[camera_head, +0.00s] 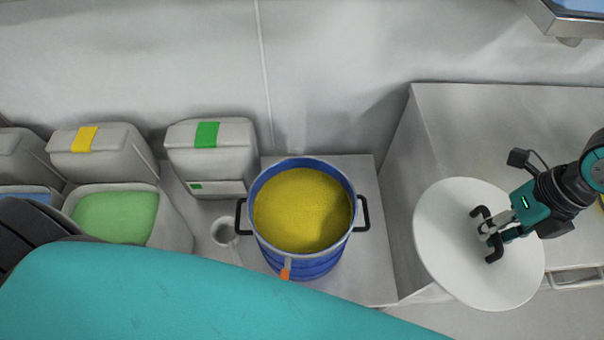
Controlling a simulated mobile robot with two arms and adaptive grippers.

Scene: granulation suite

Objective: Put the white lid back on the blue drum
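The blue drum (304,264) stands open on a grey surface in the middle of the view. It is filled nearly to the rim with yellow powder (302,210) and has black side handles. The round white lid (447,235) is to the right of the drum and apart from it, slightly tilted. My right gripper (487,230) is at the lid's middle, with its fingers closed on the black handle; the fingers partly hide the grip. My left gripper is not in view; a large teal part of my own body covers the lower left.
Left of the drum stand a small grey cup (223,232), a bin of green material (115,215) and grey containers with a green label (207,134) and a yellow label (84,139). A grey cabinet (480,125) stands behind the lid. A wall runs along the back.

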